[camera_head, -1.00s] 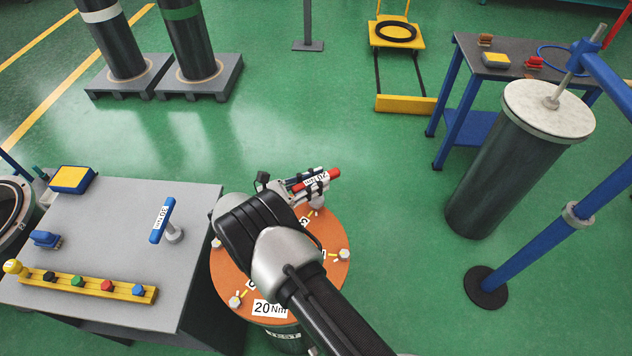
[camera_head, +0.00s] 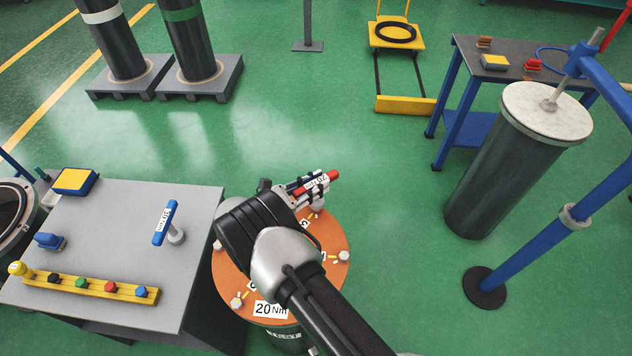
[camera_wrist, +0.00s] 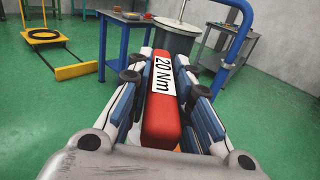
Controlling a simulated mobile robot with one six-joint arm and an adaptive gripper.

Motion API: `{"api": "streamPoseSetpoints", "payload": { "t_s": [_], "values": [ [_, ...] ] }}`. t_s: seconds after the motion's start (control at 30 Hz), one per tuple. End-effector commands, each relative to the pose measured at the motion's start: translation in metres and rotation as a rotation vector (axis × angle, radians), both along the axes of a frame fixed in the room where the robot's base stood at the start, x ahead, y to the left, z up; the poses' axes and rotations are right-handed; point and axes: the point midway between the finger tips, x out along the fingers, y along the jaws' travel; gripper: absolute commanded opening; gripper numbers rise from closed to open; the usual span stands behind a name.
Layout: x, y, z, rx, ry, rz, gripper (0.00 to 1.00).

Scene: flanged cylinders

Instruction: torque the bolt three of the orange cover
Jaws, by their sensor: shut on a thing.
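The orange cover (camera_head: 335,236) lies on top of a dark cylinder marked TEST, with a 20 Nm label (camera_head: 270,309) at its front. Hex bolts sit around its rim, among them one at the right (camera_head: 344,256) and one at the front left (camera_head: 237,302). My gripper (camera_head: 316,186) is shut on the red 20 Nm torque wrench (camera_head: 331,176) above the far edge of the cover. In the wrist view the red handle (camera_wrist: 160,115) lies between both fingers. The wrench's lower end and the bolt under it are mostly hidden, so I cannot tell whether they are engaged. My arm covers the cover's middle.
A grey table (camera_head: 110,235) at left holds a blue 30 Nm wrench (camera_head: 165,222), a yellow socket rail (camera_head: 90,288) and a blue-yellow box (camera_head: 75,181). A white-topped cylinder (camera_head: 510,170) hangs beneath a blue hoist (camera_head: 545,240) at right. Open green floor lies between.

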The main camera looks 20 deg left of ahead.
Motion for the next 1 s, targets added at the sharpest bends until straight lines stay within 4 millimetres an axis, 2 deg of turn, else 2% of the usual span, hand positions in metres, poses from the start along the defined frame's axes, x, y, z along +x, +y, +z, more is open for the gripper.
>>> {"api": "streamPoseSetpoints", "payload": {
  "t_s": [1.0],
  "values": [
    [-0.0001,-0.0005,0.0020,-0.001,0.000,0.170,0.00]
  ]
}}
